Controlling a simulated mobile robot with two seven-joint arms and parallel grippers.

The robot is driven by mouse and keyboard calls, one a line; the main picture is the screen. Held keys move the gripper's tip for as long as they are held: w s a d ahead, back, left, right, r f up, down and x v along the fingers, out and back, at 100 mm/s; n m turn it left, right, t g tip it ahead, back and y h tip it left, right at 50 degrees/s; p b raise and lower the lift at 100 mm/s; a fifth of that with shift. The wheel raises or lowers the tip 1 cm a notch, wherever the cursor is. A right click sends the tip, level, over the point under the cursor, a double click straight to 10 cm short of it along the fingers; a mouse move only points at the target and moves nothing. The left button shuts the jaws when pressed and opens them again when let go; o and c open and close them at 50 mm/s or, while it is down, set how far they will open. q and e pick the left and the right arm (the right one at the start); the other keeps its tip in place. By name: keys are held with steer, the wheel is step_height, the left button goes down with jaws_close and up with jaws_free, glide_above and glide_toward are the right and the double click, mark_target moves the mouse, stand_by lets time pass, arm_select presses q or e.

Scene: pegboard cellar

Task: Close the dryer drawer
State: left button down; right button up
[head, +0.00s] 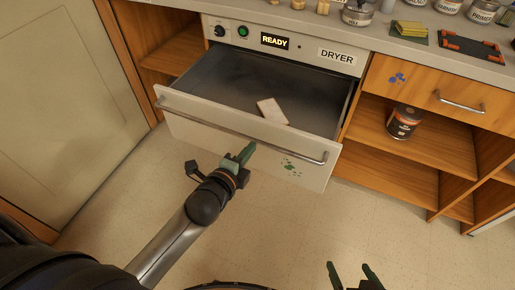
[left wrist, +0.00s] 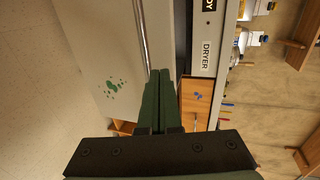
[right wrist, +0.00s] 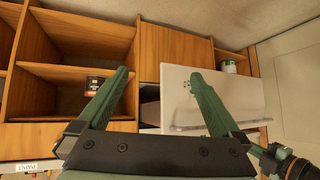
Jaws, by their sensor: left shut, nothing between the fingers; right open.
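The dryer drawer (head: 310,173) is pulled open, with a pale front, green specks and a long metal handle (head: 285,148). A pale flat block (head: 271,111) lies inside it. My left gripper (head: 248,150) is shut and empty at the outer side of the drawer front, its tips close to the handle. In the left wrist view the shut fingers (left wrist: 160,75) point along the drawer front (left wrist: 100,55); whether they touch it I cannot tell. My right gripper (head: 352,268) is open and empty, low over the floor; its spread fingers also show in the right wrist view (right wrist: 163,78).
The dryer panel (head: 300,50) reads READY above the drawer. Open wooden shelves with a dark can (head: 404,121) stand to the right, under a wooden drawer (head: 425,88). The countertop holds jars and small items. The floor (head: 290,235) in front is clear.

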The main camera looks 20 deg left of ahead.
mark_target(266, 130)
arm_select(q)
steer(key=b+x, duration=0.1)
steer(key=x, duration=0.6)
steer(key=shift+f+b, duration=0.15)
steer(key=shift+b, duration=0.15)
steer(key=shift+w+f, duration=0.1)
steer(key=shift+w, duration=0.45)
arm_select(e)
steer(key=shift+w+d+t, duration=0.2)
steer(key=shift+w+t, duration=0.2)
steer(key=shift+w, duration=0.15)
